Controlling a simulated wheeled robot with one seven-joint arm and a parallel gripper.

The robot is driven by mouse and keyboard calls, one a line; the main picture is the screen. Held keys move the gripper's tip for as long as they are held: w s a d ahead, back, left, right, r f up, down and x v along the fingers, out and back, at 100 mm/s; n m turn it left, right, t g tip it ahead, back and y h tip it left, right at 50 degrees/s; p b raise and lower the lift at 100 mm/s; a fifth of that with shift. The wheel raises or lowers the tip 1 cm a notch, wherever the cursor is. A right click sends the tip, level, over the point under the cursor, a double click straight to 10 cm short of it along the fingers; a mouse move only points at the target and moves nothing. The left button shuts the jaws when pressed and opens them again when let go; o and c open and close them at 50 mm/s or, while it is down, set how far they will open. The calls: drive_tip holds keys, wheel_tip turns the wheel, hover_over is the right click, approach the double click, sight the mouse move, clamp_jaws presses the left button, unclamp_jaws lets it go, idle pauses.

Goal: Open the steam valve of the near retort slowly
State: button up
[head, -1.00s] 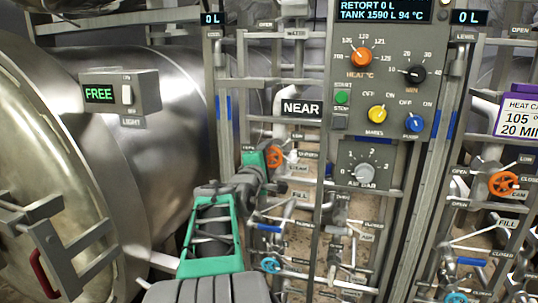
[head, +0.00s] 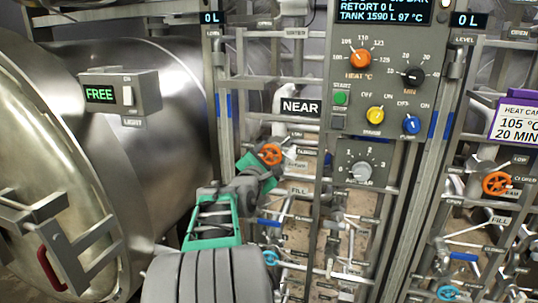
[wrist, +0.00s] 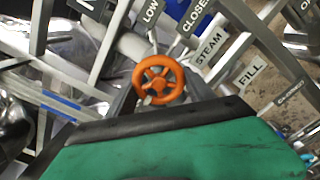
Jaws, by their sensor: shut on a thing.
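The near retort's steam valve is a small orange handwheel (head: 270,154) beneath the NEAR sign. In the wrist view the orange wheel (wrist: 158,80) sits between my dark fingers, beside a STEAM label (wrist: 209,47), with LOW and CLOSED labels close by. My gripper (head: 262,166) reaches the wheel from the lower left and is shut on it. In the wrist view the green gripper body hides what lies below the wheel. The near retort (head: 165,90) is the large steel vessel at left, with a box on it reading FREE.
A control panel (head: 385,75) with several knobs stands right of the wheel. Rails and pipes crowd around my gripper. A blue handwheel (head: 271,258) is below. Another orange handwheel (head: 497,183) is at far right, under a HEAT CARD (head: 518,121).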

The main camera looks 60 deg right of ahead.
drive_tip(key=shift+r, duration=0.15)
drive_tip(key=o, duration=1.4)
drive_tip(key=shift+c, duration=0.2)
drive_tip(key=s+a+b, duration=0.1)
drive_tip(key=a, duration=0.6)
drive_tip(key=shift+a, duration=0.3)
drive_tip(key=shift+s, duration=0.1)
